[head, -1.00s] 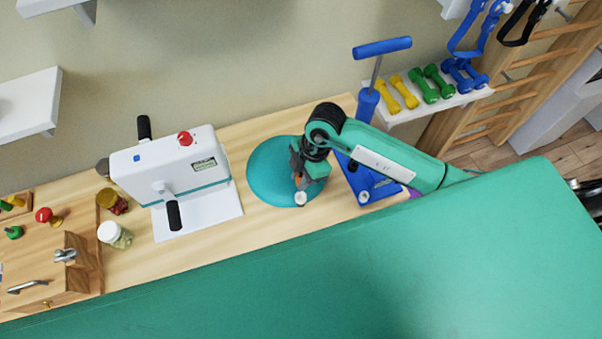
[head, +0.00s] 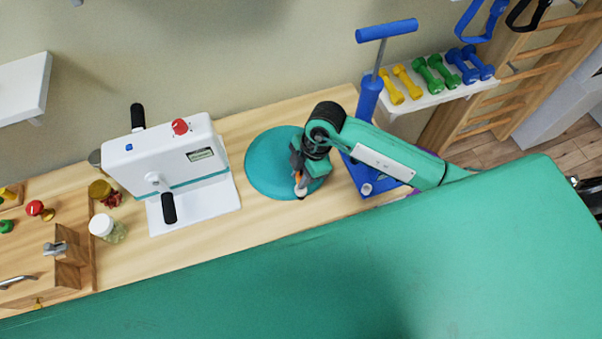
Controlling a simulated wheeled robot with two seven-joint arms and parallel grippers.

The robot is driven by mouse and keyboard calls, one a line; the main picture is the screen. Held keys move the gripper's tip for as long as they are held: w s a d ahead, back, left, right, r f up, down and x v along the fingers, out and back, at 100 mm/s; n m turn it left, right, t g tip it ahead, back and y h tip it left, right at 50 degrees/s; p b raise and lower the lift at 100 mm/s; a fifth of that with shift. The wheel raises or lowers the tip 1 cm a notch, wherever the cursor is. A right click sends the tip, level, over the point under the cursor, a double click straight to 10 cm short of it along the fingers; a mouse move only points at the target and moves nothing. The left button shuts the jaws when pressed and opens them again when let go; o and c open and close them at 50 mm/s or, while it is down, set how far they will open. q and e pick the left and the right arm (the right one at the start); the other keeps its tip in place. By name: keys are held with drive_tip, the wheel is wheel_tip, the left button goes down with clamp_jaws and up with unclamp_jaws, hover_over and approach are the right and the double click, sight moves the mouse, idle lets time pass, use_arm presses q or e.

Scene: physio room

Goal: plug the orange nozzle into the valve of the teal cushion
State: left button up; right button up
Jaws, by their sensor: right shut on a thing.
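The teal cushion (head: 268,168) lies flat on the wooden counter as a round disc. My right gripper (head: 298,174) reaches over its right side from above, fingers pointing down. The cushion's white valve is at this spot and mostly hidden by the nozzle and fingers. I cannot tell whether the nozzle is in the valve or just over it. My left gripper is not in view.
A blue hand pump (head: 368,98) stands right of the cushion, close to my right arm. A white machine with black handles (head: 170,158) stands to the left, near jars (head: 108,228). A green padded table (head: 300,275) fills the front. Dumbbells (head: 436,74) lie on a shelf.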

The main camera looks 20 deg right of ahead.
drive_tip(key=shift+f+b, duration=0.65)
drive_tip(key=shift+f, duration=0.75)
idle(0.6)
drive_tip(key=o, duration=1)
drive_tip(key=shift+r+p, duration=3.25)
drive_tip(key=shift+r, duration=0.3)
drive_tip(key=shift+a, duration=0.1)
